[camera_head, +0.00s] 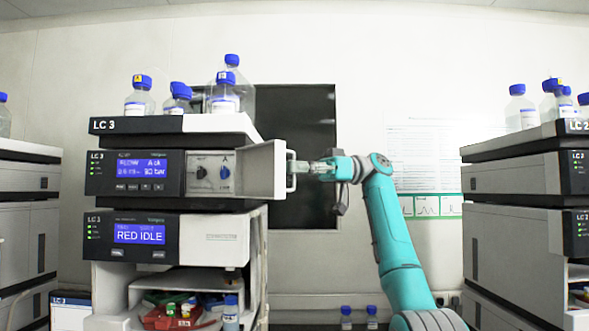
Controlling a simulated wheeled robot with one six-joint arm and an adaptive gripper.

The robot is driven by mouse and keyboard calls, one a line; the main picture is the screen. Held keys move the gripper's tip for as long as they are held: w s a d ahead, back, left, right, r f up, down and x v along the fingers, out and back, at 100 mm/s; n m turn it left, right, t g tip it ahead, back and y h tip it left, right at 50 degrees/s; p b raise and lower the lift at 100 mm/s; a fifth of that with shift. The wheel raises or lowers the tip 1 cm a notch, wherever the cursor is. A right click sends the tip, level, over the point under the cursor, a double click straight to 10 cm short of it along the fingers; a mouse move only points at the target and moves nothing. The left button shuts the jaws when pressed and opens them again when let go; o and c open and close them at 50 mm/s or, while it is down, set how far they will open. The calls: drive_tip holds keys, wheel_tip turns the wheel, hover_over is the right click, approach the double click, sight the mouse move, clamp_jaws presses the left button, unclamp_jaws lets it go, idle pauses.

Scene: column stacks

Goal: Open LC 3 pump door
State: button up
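The LC 3 pump unit (135,172) is the upper module of the LC 3 stack, with a lit blue display. Its pump door (262,170) is a pale panel at the right end. It stands swung out to the right, and two round pump fittings (213,172) show in the bay beside it. The door handle (291,182) is on the door's right edge. My gripper (297,168) reaches it from the right. The fingers look shut around the handle, though they are small here.
Several blue-capped bottles (222,100) stand on the LC 3 stack. The lower module (140,234) reads RED IDLE. Another stack (515,185) stands at right, one more (25,215) at left. A dark panel (300,110) is on the wall behind. Free room lies between the stacks.

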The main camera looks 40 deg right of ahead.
drive_tip(key=s+d, duration=0.1)
drive_tip(key=d, duration=0.5)
drive_tip(key=shift+d, duration=0.35)
idle(0.3)
